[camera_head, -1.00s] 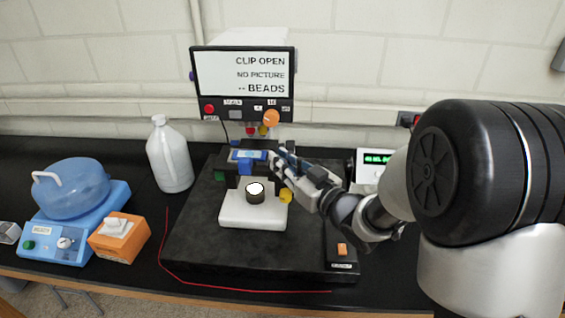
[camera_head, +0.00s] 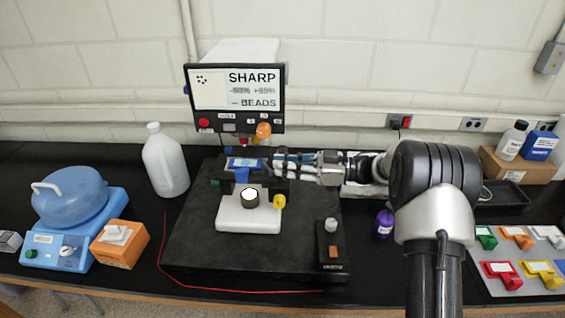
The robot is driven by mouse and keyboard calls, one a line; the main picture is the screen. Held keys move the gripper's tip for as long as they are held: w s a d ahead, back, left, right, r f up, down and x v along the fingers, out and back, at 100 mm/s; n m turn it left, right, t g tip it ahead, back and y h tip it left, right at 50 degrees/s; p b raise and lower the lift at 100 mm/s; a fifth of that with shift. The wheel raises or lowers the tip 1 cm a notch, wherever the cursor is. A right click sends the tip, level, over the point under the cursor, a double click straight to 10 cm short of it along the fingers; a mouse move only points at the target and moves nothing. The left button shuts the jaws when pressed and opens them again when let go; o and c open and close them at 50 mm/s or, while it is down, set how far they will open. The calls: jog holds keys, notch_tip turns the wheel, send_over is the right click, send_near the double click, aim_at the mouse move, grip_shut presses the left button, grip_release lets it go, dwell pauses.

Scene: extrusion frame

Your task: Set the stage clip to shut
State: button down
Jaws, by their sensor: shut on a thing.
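The microscope-like instrument stands on a black base, with its dark stage (camera_head: 222,170) below the orange-tipped head (camera_head: 263,131). A blue-and-white slide (camera_head: 243,162) lies on the stage, and a blue piece (camera_head: 241,175) hangs at its front. My gripper (camera_head: 278,163) reaches in from the right at stage height, just right of the slide. Its jaws are shut on a small part at the stage's right side, which I take to be the stage clip; the fingers mostly hide it. The screen (camera_head: 236,89) reads SHARP and BEADS.
A yellow knob (camera_head: 279,201) is below my gripper. A white jug (camera_head: 166,162) stands left of the instrument. A blue device (camera_head: 75,230) and an orange box (camera_head: 119,243) are further left. A purple bottle (camera_head: 384,223) and a tray of coloured pieces (camera_head: 515,262) are right.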

jog(key=shift+w+n+g, duration=0.25)
jog(key=shift+n+g, duration=0.3)
jog(key=shift+g, duration=0.3)
jog(key=shift+w+n+g, duration=0.2)
jog(key=shift+n+g, duration=0.35)
jog(key=shift+g, duration=0.3)
jog(key=shift+w+n+g, duration=0.1)
jog(key=shift+n+g, duration=0.2)
jog(key=shift+g, duration=0.2)
jog(key=c, duration=1.5)
grip_release()
jog(key=shift+c, duration=0.2)
jog(key=shift+d, duration=0.1)
jog(key=w+d, duration=0.1)
jog(key=d, duration=0.6)
jog(key=shift+w+d, duration=0.15)
